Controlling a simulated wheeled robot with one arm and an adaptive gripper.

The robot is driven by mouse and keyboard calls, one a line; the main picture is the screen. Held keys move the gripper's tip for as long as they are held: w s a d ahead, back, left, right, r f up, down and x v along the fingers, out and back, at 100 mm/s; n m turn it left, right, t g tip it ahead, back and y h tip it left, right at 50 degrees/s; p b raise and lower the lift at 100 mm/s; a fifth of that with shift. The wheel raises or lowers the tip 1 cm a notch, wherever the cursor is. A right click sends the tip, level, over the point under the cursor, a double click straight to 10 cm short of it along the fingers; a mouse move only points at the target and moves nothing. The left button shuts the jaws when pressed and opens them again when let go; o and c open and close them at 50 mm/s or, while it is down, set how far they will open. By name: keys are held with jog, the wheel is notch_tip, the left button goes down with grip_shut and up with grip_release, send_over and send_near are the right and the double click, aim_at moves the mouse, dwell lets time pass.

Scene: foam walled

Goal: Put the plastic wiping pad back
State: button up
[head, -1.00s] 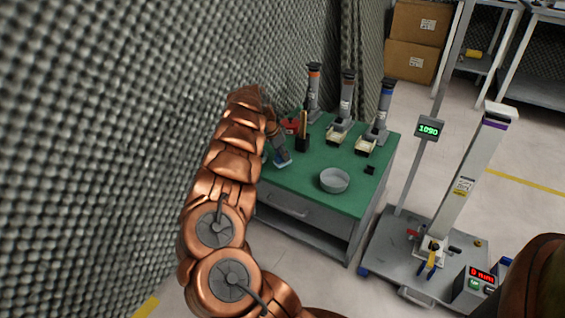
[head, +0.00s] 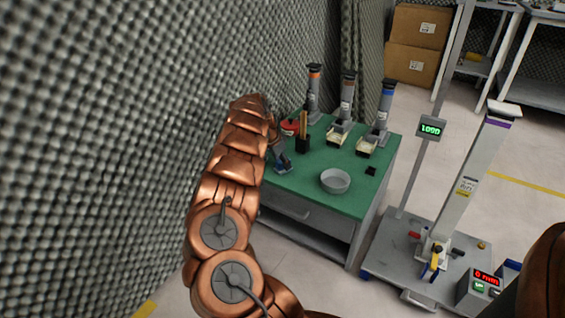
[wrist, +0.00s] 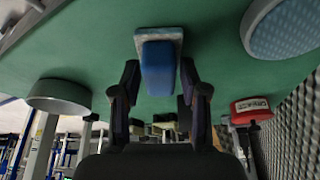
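The wiping pad, a blue handle block on a pale flat base (wrist: 158,60), shows in the wrist view between my fingertips. It also shows in the head view as a small blue piece (head: 282,167) at the green table's left side. My gripper (wrist: 160,75) has a finger on each side of the handle, with narrow green gaps between. It looks open around the handle, not clamped. In the head view my gripper (head: 277,148) is above the pad, partly hidden by my arm. I cannot tell whether the base rests fully flat on the table.
A round light-blue disc with a grey rim (wrist: 285,28) lies beside the pad. A grey bowl (head: 335,180), a red labelled item (wrist: 250,107), a dark holder (head: 302,145) and several column devices (head: 346,100) stand on the table (head: 305,182). A foam wall (head: 110,110) is close at left.

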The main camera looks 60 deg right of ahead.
jog(key=shift+o, duration=0.6)
jog(key=shift+r, duration=0.15)
jog(key=p+v, duration=0.4)
jog(key=v, duration=0.7)
jog(key=shift+r, duration=0.35)
